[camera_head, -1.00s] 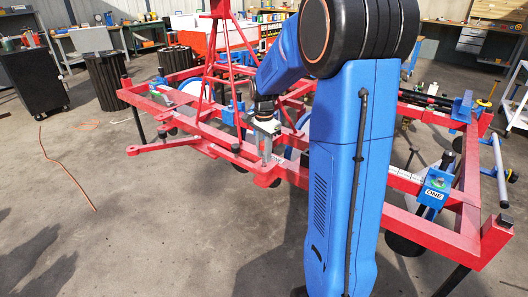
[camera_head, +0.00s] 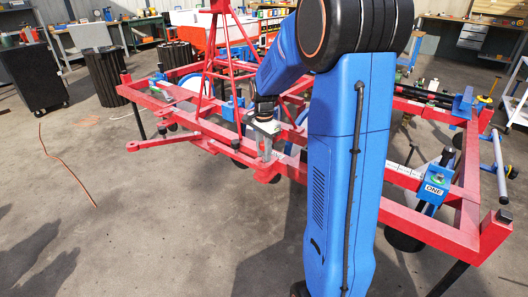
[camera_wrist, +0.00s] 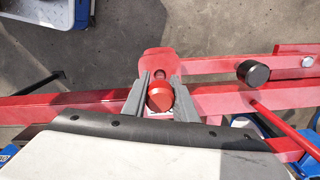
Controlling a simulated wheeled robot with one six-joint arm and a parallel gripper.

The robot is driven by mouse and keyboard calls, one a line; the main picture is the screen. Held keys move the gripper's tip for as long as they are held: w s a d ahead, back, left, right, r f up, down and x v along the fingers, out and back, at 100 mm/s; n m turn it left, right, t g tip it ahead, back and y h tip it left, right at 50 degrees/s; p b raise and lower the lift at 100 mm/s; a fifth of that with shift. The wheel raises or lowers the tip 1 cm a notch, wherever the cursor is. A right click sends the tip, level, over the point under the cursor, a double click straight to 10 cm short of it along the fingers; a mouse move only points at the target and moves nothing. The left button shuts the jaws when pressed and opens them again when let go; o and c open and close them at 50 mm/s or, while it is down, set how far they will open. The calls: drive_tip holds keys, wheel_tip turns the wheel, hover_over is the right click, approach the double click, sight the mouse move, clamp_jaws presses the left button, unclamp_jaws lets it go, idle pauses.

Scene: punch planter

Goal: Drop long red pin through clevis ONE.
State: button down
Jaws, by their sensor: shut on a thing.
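The long red pin (camera_wrist: 160,95) shows as a round red head between the two grey fingers in the wrist view; its length below is mostly hidden. My gripper (camera_wrist: 160,98) is shut on it. In the head view, my gripper (camera_head: 266,150) points down over a red tab on the front beam of the planter frame. Whether the pin touches that tab I cannot tell. Clevis ONE (camera_head: 432,190) is a blue bracket with a white "ONE" label on the right side of the frame, well apart from my gripper.
The red planter frame (camera_head: 400,215) spans the middle, with a tall red mast (camera_head: 228,60) left of my gripper. In the wrist view, a black-capped post (camera_wrist: 253,72) stands right of the pin. Open floor lies in front. An orange hose (camera_head: 65,165) lies left.

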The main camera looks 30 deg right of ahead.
drive_tip(key=shift+f, duration=0.55)
drive_tip(key=shift+r, duration=0.2)
drive_tip(key=shift+r, duration=1.3)
drive_tip(key=shift+f, duration=1.5)
drive_tip(key=shift+r, duration=0.15)
idle(0.4)
drive_tip(key=shift+r, duration=1.35)
drive_tip(key=shift+f, duration=1.5)
drive_tip(key=shift+r, duration=0.2)
